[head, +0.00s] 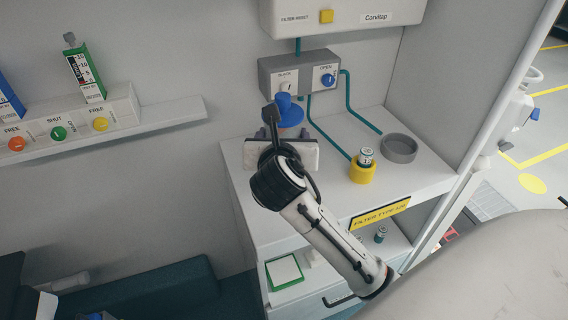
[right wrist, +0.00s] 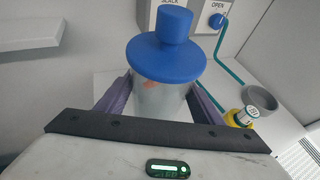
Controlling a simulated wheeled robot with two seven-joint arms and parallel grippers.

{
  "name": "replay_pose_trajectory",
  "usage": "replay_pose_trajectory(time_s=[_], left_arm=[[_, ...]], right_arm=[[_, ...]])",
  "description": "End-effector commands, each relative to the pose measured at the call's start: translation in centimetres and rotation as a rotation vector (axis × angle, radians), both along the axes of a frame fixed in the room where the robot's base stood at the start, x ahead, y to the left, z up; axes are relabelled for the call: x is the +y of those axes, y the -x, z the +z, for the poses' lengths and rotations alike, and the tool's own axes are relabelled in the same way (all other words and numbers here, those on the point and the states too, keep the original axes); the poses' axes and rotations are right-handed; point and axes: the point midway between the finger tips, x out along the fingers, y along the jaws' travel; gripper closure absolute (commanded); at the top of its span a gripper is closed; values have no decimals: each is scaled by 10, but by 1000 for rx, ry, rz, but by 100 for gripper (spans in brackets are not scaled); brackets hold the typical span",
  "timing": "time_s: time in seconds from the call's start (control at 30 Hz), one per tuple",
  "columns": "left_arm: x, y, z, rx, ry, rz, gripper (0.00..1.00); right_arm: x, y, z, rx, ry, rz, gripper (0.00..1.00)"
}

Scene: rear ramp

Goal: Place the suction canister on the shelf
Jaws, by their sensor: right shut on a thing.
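The suction canister shows its blue lid (head: 289,117) in the head view, just beyond my right gripper, which hides its body. In the right wrist view the canister (right wrist: 160,98) has a clear, pale body under a wide blue lid and stands upright. My right gripper (right wrist: 160,100) is shut on the body, with a purple finger on each side. It is over the back left of the white counter (head: 425,183); I cannot tell if the canister touches the top. A white wall shelf (head: 165,113) runs along the left wall. My left gripper is not in view.
A yellow holder (head: 362,172) with a small cylinder and a grey round dish (head: 399,148) stand on the counter's right. A grey valve box (head: 298,72) with teal tubes is behind. An open compartment (head: 340,262) is below.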

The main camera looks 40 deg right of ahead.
Motion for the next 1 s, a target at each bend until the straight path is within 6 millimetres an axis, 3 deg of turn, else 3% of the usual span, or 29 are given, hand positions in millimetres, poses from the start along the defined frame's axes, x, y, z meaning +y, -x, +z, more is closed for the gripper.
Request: replay_pose_trajectory(time_s=[0.43,0.87,0.9,1.0], left_arm=[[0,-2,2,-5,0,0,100],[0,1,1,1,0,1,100],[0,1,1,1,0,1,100],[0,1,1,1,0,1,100]], right_arm=[[0,0,-53,-2,1,2,68],[0,-1,-59,-5,0,3,68],[1,0,-61,-2,-1,2,38],[1,0,-61,-3,-2,2,21]])
